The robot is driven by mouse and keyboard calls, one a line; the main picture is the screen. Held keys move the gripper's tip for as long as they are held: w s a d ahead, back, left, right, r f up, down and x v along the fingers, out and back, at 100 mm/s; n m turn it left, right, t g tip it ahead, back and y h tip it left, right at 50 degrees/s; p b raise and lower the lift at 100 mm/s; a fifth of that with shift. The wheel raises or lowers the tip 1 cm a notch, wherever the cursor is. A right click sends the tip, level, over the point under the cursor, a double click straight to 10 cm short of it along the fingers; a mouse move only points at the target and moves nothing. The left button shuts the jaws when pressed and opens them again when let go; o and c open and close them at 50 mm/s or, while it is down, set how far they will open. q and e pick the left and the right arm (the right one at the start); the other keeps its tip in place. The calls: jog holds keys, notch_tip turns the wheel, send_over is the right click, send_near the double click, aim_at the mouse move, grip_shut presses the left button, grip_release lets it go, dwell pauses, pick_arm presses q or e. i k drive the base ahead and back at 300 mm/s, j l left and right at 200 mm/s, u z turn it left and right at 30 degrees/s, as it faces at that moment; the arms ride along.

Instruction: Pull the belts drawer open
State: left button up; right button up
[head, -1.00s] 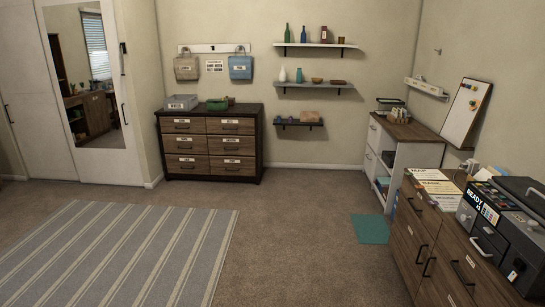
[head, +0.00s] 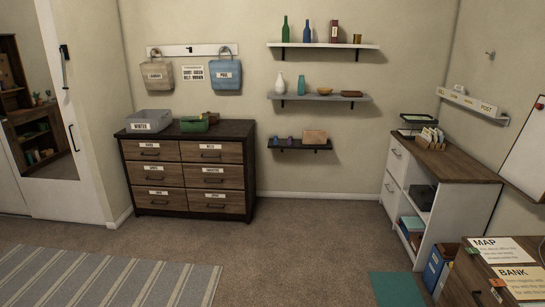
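A dark-framed dresser (head: 187,171) with six wood-front drawers in two columns stands against the back wall. All its drawers look shut. Each front has a dark handle and a small white label: top left (head: 151,151), top right (head: 211,152), middle left (head: 153,174), middle right (head: 213,176), bottom left (head: 158,198) and bottom right (head: 215,201). The labels are too small to read surely, so I cannot tell which is the belts drawer. Neither of my grippers is in view.
A grey bin (head: 148,121) and a green container (head: 195,123) sit on the dresser. A striped rug (head: 110,279) lies in front at left. Bare carpet (head: 290,240) is clear before the dresser. A white cabinet (head: 450,209) and a wooden unit (head: 460,287) stand at right.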

aim_at(216, 151)
jog(key=i, duration=1.15)
jog(key=i+l+u, duration=0.15)
jog(key=i, duration=1)
